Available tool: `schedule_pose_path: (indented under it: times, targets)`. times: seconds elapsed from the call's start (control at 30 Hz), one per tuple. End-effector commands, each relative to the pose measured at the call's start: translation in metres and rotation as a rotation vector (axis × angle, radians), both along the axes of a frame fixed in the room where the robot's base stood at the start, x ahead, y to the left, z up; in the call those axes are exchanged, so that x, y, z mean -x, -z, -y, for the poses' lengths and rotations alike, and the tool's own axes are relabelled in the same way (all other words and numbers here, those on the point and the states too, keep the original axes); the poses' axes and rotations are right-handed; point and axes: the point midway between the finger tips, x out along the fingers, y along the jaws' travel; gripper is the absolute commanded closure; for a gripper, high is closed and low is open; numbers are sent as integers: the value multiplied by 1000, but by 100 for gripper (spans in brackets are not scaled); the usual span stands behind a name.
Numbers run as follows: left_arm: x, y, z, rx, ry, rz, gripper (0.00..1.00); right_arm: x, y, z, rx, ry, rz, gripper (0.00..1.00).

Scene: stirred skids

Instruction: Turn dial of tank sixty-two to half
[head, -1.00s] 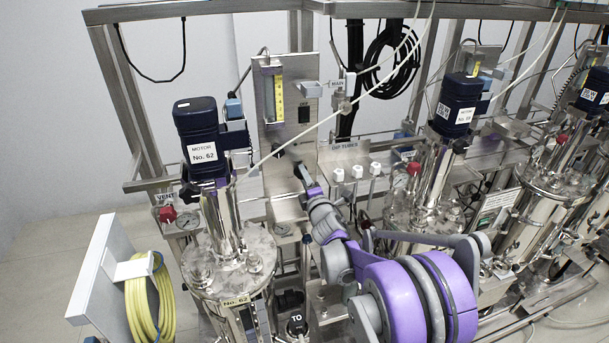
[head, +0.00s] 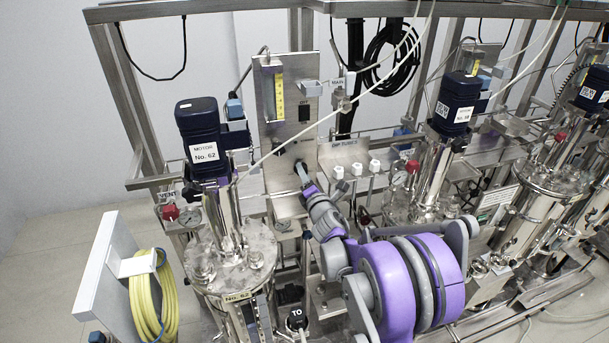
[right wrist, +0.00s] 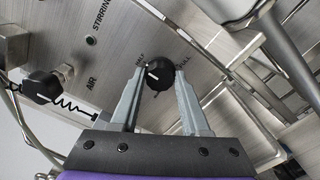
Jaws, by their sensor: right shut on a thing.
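Tank sixty-two (head: 235,265) stands at the left in the head view, with a "No. 62" label on its rim and the blue motor No. 62 (head: 201,135) above. A steel panel (head: 286,105) rises behind it. In the right wrist view a round black dial (right wrist: 160,76) sits on a panel, with lettering like "HALF" at its upper left and "FULL" at its upper right. Its white mark points to the upper left, toward "HALF". My right gripper (head: 299,170) reaches the panel, its fingers shut on the dial's sides. My left gripper is out of view.
A second black knob (right wrist: 42,86) marked "AIR" with a coiled wire is left of the dial. White dip-tube caps (head: 356,169) are right of my gripper. A thin pale tube (head: 310,129) crosses the panel. A yellow hose coil (head: 150,300) hangs at front left.

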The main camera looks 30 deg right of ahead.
Motion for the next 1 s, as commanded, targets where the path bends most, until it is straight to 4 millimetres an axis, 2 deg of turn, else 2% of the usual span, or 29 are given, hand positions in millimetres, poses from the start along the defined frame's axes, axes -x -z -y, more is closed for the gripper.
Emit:
schedule_pose_path:
  times: [0.17, 0.2, 0.33, 0.7, 0.87, 1.0]
  targets:
    - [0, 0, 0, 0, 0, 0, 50, 0, 0, 0, -1, -1, 1, 100]
    - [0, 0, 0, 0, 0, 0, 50, 0, 0, 0, -1, -1, 1, 49]
    - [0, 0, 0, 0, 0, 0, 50, 0, 0, 0, -1, -1, 1, 26]
    - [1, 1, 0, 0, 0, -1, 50, 5, 0, -1, -1, 0, 0, 24]
    - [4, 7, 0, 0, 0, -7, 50, 28, 2, -7, -1, 0, -1, 24]
    - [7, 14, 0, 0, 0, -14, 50, 57, 2, -14, -1, 0, -1, 24]
